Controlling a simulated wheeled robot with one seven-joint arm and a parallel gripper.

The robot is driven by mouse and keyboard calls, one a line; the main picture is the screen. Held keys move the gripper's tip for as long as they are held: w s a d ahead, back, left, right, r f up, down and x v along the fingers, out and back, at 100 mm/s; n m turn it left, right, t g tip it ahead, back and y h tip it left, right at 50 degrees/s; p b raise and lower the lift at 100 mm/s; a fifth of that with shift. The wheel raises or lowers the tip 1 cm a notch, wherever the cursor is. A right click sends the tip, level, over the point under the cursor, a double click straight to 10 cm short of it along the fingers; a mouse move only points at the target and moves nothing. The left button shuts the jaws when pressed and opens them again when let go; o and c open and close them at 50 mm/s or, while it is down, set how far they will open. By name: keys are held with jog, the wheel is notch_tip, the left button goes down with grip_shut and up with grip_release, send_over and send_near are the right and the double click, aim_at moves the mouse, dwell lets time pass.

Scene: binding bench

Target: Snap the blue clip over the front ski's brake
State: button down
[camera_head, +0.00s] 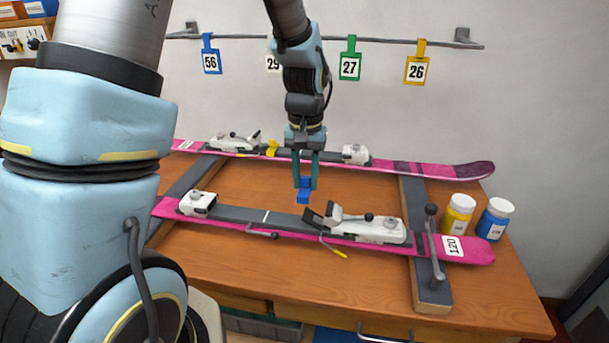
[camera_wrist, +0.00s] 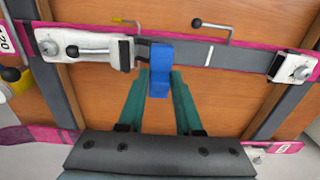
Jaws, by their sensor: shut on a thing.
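My gripper (camera_head: 305,184) is shut on the blue clip (camera_head: 303,195) and points down above the bench, between the two skis. In the wrist view the blue clip (camera_wrist: 160,72) sits between my gripper's green fingertips (camera_wrist: 161,80) and overlaps the front ski's near edge in the picture. The pink front ski (camera_head: 282,224) lies along the bench with a white heel binding (camera_head: 370,229) and a toe piece (camera_head: 198,203). The front ski's brake (camera_head: 333,247) shows a bent wire arm with a yellow tip beside the heel binding. The clip is apart from it.
The pink back ski (camera_head: 430,169) lies behind, with a yellow piece (camera_head: 272,147) by its binding. A clamp lever (camera_head: 435,245) stands at the right. Yellow (camera_head: 459,214) and blue (camera_head: 495,218) jars stand on the right. Numbered tags hang from the wall rail (camera_head: 386,41).

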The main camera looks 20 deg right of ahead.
aim_at(305, 214)
jog(key=shift+f+b, duration=2.05)
jog(key=shift+f, duration=0.95)
jog(key=c, duration=1.1)
grip_release()
grip_shut()
jog(key=shift+r, duration=0.1)
jog(key=shift+s+f+b, duration=0.1)
jog(key=shift+f+b, duration=0.55)
jog(key=shift+f, duration=0.65)
